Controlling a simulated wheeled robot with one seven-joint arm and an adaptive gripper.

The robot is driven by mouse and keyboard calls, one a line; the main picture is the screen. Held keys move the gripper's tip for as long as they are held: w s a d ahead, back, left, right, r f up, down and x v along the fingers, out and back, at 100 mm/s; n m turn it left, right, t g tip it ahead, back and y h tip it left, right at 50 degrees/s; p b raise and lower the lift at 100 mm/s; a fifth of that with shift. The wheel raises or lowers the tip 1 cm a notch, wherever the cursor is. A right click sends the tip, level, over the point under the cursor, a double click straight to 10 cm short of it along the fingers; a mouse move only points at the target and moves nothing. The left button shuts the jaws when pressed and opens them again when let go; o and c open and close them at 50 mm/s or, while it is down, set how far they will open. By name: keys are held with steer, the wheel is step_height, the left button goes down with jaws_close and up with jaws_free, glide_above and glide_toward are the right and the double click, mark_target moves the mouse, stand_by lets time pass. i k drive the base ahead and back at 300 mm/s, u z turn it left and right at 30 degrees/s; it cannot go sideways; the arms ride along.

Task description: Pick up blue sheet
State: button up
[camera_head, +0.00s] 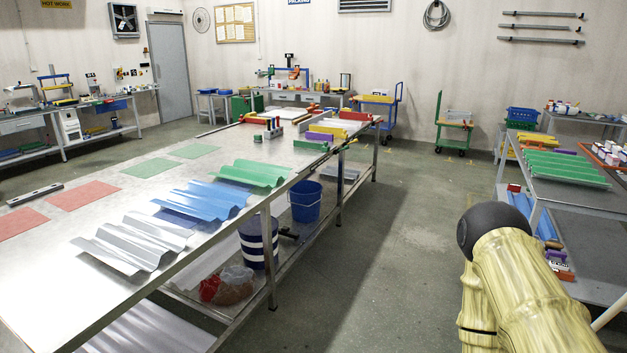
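A blue corrugated sheet (203,200) lies on the long metal workbench (115,290), near its right edge. It is between a green corrugated sheet (254,173) behind it and a grey corrugated sheet (132,242) in front of it. The blue sheet appears to have a second blue layer or a shadow at its lower edge; I cannot tell which. Part of my arm shows at the lower right, well away from the workbench sheets. My gripper is not in the picture.
Flat red (83,195) and green mats lie on the bench's left side. A side table (590,205) at right bears green corrugated sheets. A blue bucket (306,201) and a striped bucket (258,243) stand under the bench. The floor (385,240) between is clear.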

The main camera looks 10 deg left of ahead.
mark_target(202, 200)
steer(key=i, duration=3)
steer(key=u, duration=1.45)
